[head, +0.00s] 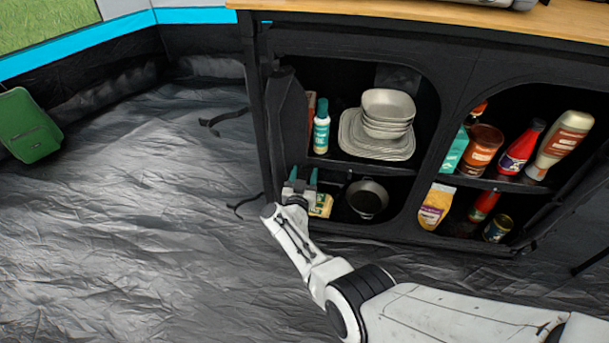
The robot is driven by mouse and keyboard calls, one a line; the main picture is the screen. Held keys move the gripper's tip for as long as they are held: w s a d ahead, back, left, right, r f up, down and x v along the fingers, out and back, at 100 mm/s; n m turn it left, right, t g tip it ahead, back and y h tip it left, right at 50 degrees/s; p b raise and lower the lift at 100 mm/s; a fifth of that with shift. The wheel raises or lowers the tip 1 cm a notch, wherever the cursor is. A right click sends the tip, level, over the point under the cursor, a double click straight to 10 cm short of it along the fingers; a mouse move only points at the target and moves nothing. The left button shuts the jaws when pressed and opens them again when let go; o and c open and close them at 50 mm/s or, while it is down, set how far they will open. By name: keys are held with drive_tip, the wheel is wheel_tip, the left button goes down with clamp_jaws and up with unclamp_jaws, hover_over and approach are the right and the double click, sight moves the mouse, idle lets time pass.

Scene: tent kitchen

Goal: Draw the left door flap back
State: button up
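The black fabric cabinet has two compartment openings. The left door flap (288,112) is a dark strip gathered along the left edge of the left opening, leaving the shelves inside uncovered. My gripper (303,176) is at the lower left corner of that opening, just below the flap's lower end. Its two teal fingertips point up and stand apart, with nothing clear between them. I cannot tell whether a finger touches the flap. The gripper partly hides a small yellow-green package (321,204) on the lower shelf.
The left opening holds stacked bowls and plates (378,130), a teal-and-white bottle (321,126) and a dark pan (367,198). The right opening holds several bottles and jars (482,148). Loose black straps (228,120) hang left of the cabinet. The grey floor (130,220) there is clear; a green case (28,125) stands far left.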

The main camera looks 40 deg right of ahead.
drive_tip(key=shift+o, duration=0.7)
drive_tip(key=shift+s+a+r, duration=0.1)
drive_tip(key=shift+s+a, duration=0.05)
drive_tip(key=shift+a, duration=0.05)
drive_tip(key=p+v, duration=0.6)
drive_tip(key=v, duration=0.4)
drive_tip(key=shift+s, duration=0.15)
